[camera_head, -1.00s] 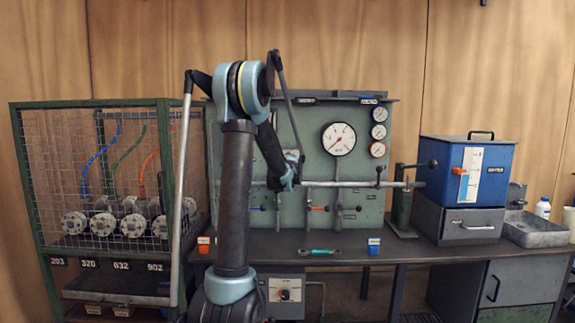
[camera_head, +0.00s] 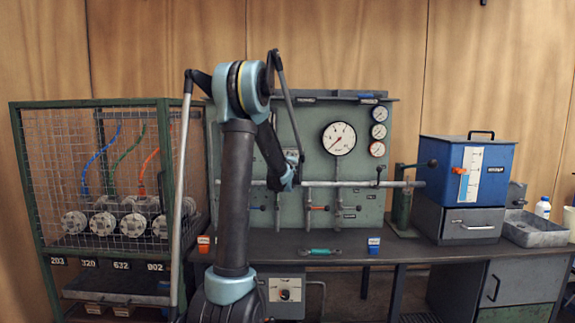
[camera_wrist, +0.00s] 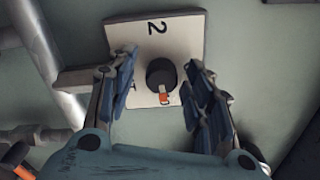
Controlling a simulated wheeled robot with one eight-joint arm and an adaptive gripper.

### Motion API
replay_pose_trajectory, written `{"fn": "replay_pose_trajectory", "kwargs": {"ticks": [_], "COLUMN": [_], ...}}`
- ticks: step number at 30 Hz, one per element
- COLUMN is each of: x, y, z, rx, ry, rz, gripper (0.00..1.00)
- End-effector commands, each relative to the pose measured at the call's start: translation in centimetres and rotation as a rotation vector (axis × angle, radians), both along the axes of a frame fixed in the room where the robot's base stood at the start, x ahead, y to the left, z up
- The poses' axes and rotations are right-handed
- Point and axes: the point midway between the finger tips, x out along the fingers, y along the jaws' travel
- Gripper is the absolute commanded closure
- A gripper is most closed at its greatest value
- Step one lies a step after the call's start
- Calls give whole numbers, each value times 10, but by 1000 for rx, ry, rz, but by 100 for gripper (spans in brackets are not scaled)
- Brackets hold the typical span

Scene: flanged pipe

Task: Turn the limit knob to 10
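The limit knob (camera_wrist: 161,74) is a round dark knob with an orange pointer mark on its lower side, as the wrist view shows it. It sits on a pale plate (camera_wrist: 180,33) with a large "2" near the top edge. A smaller mark by the pointer is too small to read. My gripper (camera_wrist: 160,70) is open, with one finger to each side of the knob and a visible gap on both sides. In the head view my gripper (camera_head: 289,179) is at the panel, and the arm hides the knob.
The grey-green panel (camera_head: 310,130) carries a large gauge (camera_head: 339,138) and several small ones. A horizontal pipe (camera_head: 345,184) crosses in front of it. The bench (camera_head: 420,250) holds a green-handled tool (camera_head: 318,252). A wire cage (camera_head: 70,150) stands left and a blue box (camera_head: 478,170) right.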

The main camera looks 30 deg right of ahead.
Motion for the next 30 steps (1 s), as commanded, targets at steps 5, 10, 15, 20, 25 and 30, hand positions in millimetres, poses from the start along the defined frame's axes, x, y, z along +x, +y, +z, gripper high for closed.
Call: {"fn": "replay_pose_trajectory", "kwargs": {"ticks": [5,10,15,20,25,30], "x": [-2,-15,-40,-63,-84,-96], "y": [1,10,25,39,52,60], "z": [0,0,0,0,-1,-1], "rx": [0,0,-1,-1,-1,-1], "ry": [0,0,1,1,1,1], "rz": [0,0,0,-1,0,-1], "gripper": [53,53,53,53,53,53]}}
